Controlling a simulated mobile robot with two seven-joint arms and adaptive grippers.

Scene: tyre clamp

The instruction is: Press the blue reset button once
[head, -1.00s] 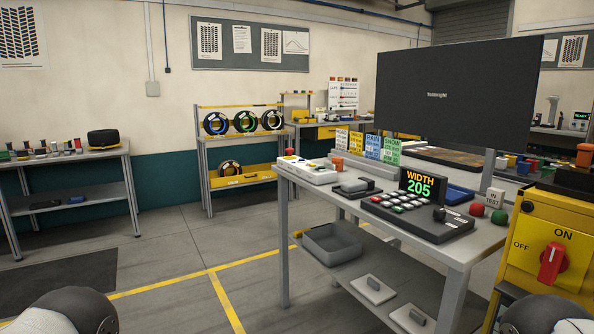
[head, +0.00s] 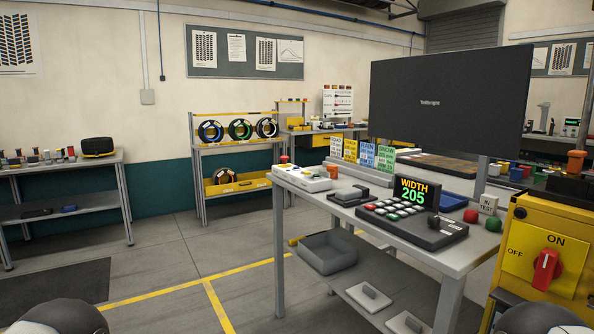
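I cannot make out a button clearly marked as the blue reset button. A white control box (head: 301,178) with a red knob on its top stands at the left end of the grey workbench (head: 455,262); its small buttons are too small to tell. A dark keypad console (head: 412,222) with pale, red and green keys sits at the bench's front, below a display (head: 413,189) reading WIDTH 205. Neither gripper is in view; only parts of my arms show at the bottom corners.
A yellow switch cabinet (head: 520,225) with a red ON/OFF knob stands at the right, close to the bench. A red dome (head: 471,216) and green dome (head: 493,225) sit at the bench's right end. A large dark screen (head: 450,102) rises behind. Floor left of the bench is clear.

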